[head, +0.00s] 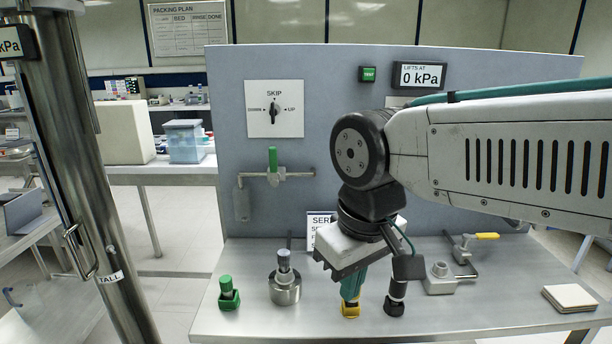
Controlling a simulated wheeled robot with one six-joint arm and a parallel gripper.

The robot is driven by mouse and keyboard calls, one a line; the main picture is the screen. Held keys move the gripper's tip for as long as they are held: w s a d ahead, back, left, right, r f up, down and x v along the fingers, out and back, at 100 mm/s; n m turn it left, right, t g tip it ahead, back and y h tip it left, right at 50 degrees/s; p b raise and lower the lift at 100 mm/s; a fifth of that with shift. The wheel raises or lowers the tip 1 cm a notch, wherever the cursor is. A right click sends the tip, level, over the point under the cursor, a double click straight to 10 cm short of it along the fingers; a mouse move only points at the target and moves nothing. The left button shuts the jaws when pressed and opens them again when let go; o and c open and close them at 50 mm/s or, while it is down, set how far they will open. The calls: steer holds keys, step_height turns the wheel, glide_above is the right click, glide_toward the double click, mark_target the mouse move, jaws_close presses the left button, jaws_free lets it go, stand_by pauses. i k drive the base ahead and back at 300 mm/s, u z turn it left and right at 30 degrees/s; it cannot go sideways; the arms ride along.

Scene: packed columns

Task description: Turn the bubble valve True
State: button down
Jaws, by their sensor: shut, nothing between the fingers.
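No label naming the bubble valve is readable. A valve with an upright green handle (273,160) is on a pipe on the grey panel. Another valve with a yellow lever (486,236) sits at the bench's right rear, its lever pointing right. My gripper (351,293) points down over the bench with its teal fingers together and empty. It is right of and below the green handle, and left of the yellow lever. Its tips are just above or in front of a yellow holder (350,310); I cannot tell whether they touch. My arm covers part of the panel.
A green-capped piece (228,293), a steel pot with a grey knob (285,285) and a black piece (395,300) stand close by. A metal fitting (440,278) is further right, with pale tiles (569,298) at the edge. A SKIP switch (273,110) is on the panel. A steel column (90,170) stands left.

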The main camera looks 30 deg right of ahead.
mark_target(536, 227)
steer(key=z, duration=2.2)
